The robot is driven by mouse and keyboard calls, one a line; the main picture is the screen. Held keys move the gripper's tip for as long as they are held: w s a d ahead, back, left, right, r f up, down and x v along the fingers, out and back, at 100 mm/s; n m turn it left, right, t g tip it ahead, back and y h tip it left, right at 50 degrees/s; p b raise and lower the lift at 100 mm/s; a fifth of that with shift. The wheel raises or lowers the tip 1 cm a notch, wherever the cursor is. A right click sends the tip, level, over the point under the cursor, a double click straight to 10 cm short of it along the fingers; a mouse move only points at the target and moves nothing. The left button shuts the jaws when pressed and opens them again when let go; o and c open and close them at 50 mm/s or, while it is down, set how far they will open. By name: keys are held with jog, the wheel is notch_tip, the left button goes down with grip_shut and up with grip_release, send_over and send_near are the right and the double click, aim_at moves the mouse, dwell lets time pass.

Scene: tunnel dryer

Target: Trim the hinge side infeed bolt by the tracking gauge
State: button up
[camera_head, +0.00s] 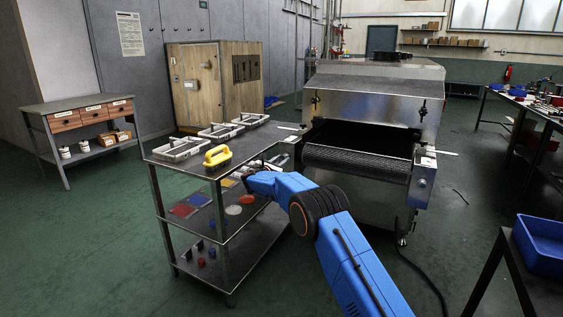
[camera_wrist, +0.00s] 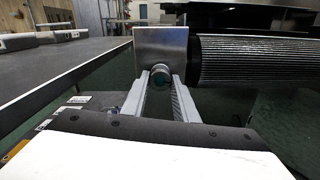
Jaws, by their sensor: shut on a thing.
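In the wrist view my gripper (camera_wrist: 160,84) is shut on a small round bolt end (camera_wrist: 160,72). The bolt end sits against a square metal bracket plate (camera_wrist: 162,47) beside the ribbed belt roller (camera_wrist: 250,62). In the head view the tunnel dryer (camera_head: 375,85) stands at the back, with its dark belt (camera_head: 355,162) at the open mouth. My blue arm reaches toward the dryer's left side; the fingertips are hard to make out there. Pale strips stick out at the left (camera_head: 287,128) and right (camera_head: 445,152) of the belt; I cannot tell whether either is the tracking gauge.
A metal cart (camera_head: 160,185) stands close left of the dryer, carrying grey trays (camera_head: 180,150) and a yellow-handled tool (camera_head: 217,156). A wooden cabinet (camera_head: 212,85) is behind. A blue bin (camera_head: 540,243) is at right. A cable (camera_head: 428,275) lies on the floor.

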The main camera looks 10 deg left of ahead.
jog(key=shift+f+n, duration=0.2)
jog(key=shift+n, duration=0.7)
jog(key=o, duration=1)
jog(key=shift+r, duration=0.1)
jog(key=shift+s, duration=0.15)
jog(key=v, duration=1.7)
jog(key=shift+s+a, duration=0.1)
